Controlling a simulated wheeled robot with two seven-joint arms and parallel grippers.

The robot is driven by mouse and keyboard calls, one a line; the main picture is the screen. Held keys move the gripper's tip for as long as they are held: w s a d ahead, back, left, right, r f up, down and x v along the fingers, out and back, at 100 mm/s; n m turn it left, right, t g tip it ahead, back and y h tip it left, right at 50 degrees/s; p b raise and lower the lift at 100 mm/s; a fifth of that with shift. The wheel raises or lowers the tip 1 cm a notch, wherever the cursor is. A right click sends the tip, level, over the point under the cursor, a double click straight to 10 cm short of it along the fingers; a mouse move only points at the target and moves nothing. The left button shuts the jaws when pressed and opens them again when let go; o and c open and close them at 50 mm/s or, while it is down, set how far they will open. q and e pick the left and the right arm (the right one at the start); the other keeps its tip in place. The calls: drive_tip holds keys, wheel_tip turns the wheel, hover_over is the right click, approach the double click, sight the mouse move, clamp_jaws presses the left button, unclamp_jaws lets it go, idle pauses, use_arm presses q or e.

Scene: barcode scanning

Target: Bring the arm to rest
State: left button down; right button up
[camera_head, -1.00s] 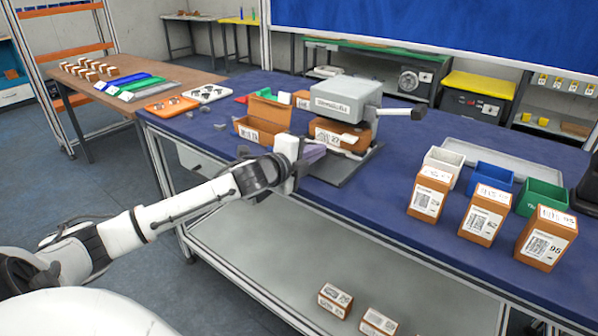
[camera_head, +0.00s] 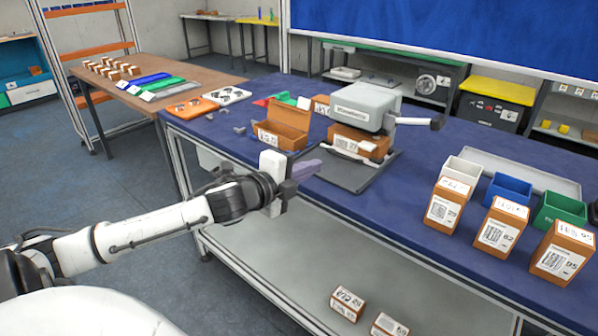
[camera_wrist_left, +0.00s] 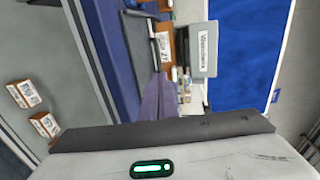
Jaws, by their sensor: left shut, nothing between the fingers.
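My left gripper (camera_head: 306,170) is at the front edge of the blue table (camera_head: 330,210), in front of the grey press-like machine. Its purple-grey fingers are shut with nothing between them. They also show in the left wrist view (camera_wrist_left: 160,97), pointing toward the machine. The white left arm (camera_head: 150,228) reaches in from the left, in front of the table's left front edge. My right gripper is in neither view.
The grey machine (camera_head: 365,106) stands on a dark base with a brown labelled box (camera_head: 358,142) under it. An open brown box (camera_head: 281,128) stands to its left. Labelled boxes (camera_head: 495,228) stand at the right. A lower shelf (camera_head: 300,270) holds two boxes.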

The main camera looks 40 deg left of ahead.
use_arm(q)
drive_tip(key=shift+v, duration=1.85)
drive_tip(key=s+d+f+n+g+h, duration=0.15)
drive_tip(key=s+d+f+n, duration=0.3)
drive_tip(key=f, duration=0.65)
drive_tip(key=s+d+f+n+g+y, duration=0.1)
drive_tip(key=s+d+f+n+g, duration=0.4)
drive_tip(key=f, duration=0.6)
drive_tip(key=s+d+f+n+h, duration=0.1)
drive_tip(key=s+d+f+n, duration=0.2)
drive_tip(key=s+d+f, duration=0.2)
drive_tip(key=s+d+f+n+h, duration=0.2)
drive_tip(key=s+d+f, duration=0.4)
drive_tip(key=d, duration=0.5)
drive_tip(key=shift+s+n, duration=0.45)
drive_tip(key=shift+s, duration=0.5)
